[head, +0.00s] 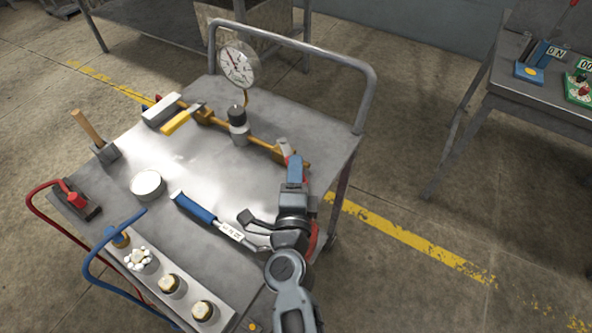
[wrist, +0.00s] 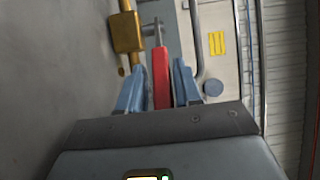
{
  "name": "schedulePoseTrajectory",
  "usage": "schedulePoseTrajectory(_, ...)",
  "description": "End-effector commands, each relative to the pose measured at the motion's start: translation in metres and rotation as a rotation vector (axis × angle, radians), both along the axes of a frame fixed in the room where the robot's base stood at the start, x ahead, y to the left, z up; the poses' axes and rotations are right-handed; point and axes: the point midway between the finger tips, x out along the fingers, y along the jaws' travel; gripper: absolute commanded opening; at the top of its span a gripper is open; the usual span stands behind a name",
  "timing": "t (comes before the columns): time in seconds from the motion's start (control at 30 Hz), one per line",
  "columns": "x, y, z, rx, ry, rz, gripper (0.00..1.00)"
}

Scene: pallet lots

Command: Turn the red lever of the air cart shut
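The air cart (head: 340,150) is a grey trolley with a brass pipe along its top and a round dial gauge (head: 238,66) on a stem. The red lever (wrist: 161,80) stands lengthwise between my fingers in the wrist view, with a brass valve body (wrist: 127,33) to its left. In the head view, only a small red part shows, by the pipe's right end. My gripper (wrist: 159,80) has its blue fingers apart, one on each side of the lever. A narrow gap shows on the left; contact on the right is unclear. My gripper (head: 295,165) hides most of the lever in the head view.
A yellow lever (head: 175,123) sits at the pipe's left end. A hammer (head: 92,135), a white round tin (head: 147,185), a blue-handled tool (head: 195,207) and a rack of fittings (head: 185,283) lie on the cart. Another table (head: 530,95) stands at right.

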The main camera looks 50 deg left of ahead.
Motion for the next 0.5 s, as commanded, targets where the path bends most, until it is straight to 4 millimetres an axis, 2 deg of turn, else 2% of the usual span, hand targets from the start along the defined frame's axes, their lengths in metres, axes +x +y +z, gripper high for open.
schedulePoseTrajectory(0.1, 0.001, 0.000, 0.001, 0.001, -0.001, -0.002, 0.45)
schedulePoseTrajectory(0.37, 0.001, -0.002, 0.002, 0.002, -0.002, -0.003, 0.45)
schedulePoseTrajectory(0.5, -0.007, -0.010, 0.001, 0.001, 0.000, -0.004, 0.45)
